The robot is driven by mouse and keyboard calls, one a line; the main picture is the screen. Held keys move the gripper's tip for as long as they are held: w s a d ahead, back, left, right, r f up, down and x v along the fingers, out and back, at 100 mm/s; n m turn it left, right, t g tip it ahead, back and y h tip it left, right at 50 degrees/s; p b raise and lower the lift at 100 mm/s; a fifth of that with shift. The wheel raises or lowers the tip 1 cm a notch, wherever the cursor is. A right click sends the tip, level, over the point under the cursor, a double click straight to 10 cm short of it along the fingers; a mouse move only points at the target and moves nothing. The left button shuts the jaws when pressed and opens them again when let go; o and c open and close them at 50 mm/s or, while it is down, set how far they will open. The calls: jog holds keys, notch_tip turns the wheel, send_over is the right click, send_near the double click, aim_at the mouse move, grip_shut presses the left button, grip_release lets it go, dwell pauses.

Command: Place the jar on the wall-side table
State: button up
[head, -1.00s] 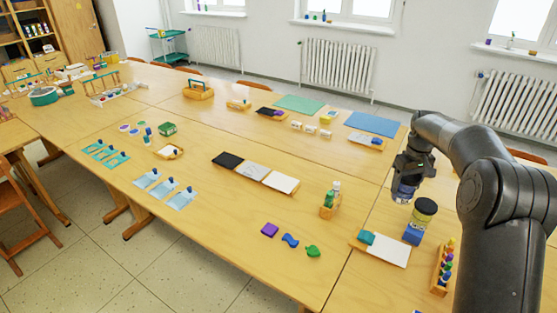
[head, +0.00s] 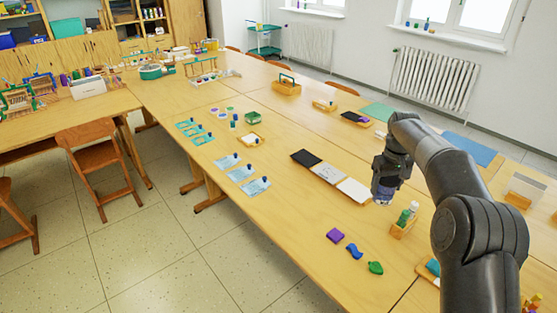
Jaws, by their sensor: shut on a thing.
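My gripper (head: 387,178) points down at the right of the head view, over the long wooden table (head: 275,237). It is shut on a dark bluish jar (head: 383,194), held upright. The fingers partly hide the jar, and its contents are unclear. The jar appears beside a white sheet and a small bottle rack; its height above the tabletop is hard to judge. Another wooden table (head: 60,128) stands at the left, in front of wall cabinets. Which table is the wall-side one is not certain from this view.
A wooden chair (head: 92,160) stands at the left table. The bottle rack (head: 403,226), white sheet (head: 354,190) and several small coloured pieces lie near the jar. Craft items crowd the left table's back. Open tiled floor (head: 130,240) lies left of the long table.

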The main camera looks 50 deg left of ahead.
jog(key=a+f, duration=0.1)
jog(key=s+f, duration=0.1)
jog(key=a+f, duration=0.1)
jog(key=f, duration=0.1)
jog(key=shift+s+a, duration=0.3)
jog(key=shift+s, duration=0.1)
jog(key=shift+f, duration=0.35)
jog(key=shift+s+a+f, duration=0.5)
jog(key=shift+a+f, duration=1.35)
jog(key=shift+f, duration=0.05)
jog(key=shift+s+a+f, duration=0.55)
jog(key=shift+a+f, duration=1.3)
jog(key=shift+a, duration=0.05)
jog(key=shift+s+a+f, duration=0.5)
jog(key=shift+a+f, duration=1.35)
jog(key=shift+f, duration=0.05)
jog(key=shift+f, duration=0.1)
jog(key=o, duration=1.1)
jog(key=shift+o, duration=0.2)
